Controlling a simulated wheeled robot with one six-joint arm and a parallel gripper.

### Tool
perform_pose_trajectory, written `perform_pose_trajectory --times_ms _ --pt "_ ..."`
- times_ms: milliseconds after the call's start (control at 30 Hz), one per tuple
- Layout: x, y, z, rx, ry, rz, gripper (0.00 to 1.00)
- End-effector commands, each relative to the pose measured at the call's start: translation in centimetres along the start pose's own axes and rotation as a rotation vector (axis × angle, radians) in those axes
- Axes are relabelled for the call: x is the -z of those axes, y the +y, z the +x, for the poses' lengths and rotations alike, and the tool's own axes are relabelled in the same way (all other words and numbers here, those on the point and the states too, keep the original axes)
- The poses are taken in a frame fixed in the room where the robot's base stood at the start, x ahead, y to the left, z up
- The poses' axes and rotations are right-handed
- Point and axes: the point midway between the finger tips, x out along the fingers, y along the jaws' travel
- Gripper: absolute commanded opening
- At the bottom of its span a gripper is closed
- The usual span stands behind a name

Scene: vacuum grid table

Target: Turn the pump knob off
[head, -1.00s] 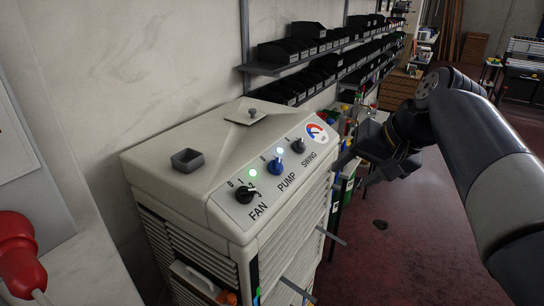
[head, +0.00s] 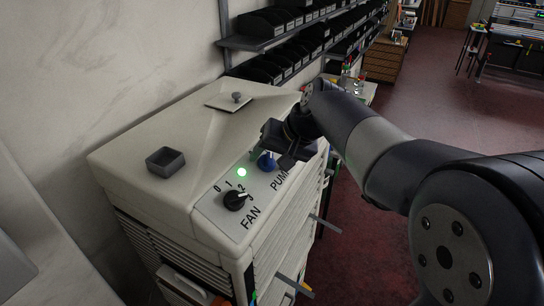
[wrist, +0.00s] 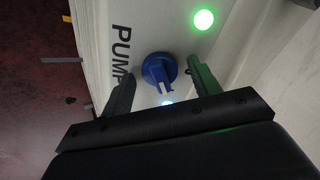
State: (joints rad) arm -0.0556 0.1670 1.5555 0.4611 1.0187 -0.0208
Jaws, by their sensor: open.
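The blue pump knob (head: 266,161) sits on the sloped front panel of a cream cooler cabinet (head: 140,140), beside the word PUMP. In the wrist view the blue knob (wrist: 159,70) lies between the two spread fingers, with space on both sides. My gripper (head: 272,150) is open, at the panel right by the knob; the wrist view shows its fingers (wrist: 160,85) too. A lit bluish-white light (wrist: 167,102) shows beside the knob. The swing knob is hidden behind my arm in the head view.
The black fan knob (head: 236,200) is left of the pump knob, with a lit green light (head: 241,172) above it. A small grey open box (head: 166,160) and a lid with a small knob (head: 237,98) are on the cabinet top. Shelves of black bins (head: 270,65) line the wall.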

Motion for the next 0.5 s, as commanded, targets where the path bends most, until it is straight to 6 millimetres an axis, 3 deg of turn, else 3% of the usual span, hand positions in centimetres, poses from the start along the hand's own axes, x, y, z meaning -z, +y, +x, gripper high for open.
perform_pose_trajectory --times_ms 67,500 --pt "0.00 0.00 -0.01 0.000 0.000 0.000 0.57" --pt "0.02 0.00 -0.04 0.000 0.000 0.000 0.21"
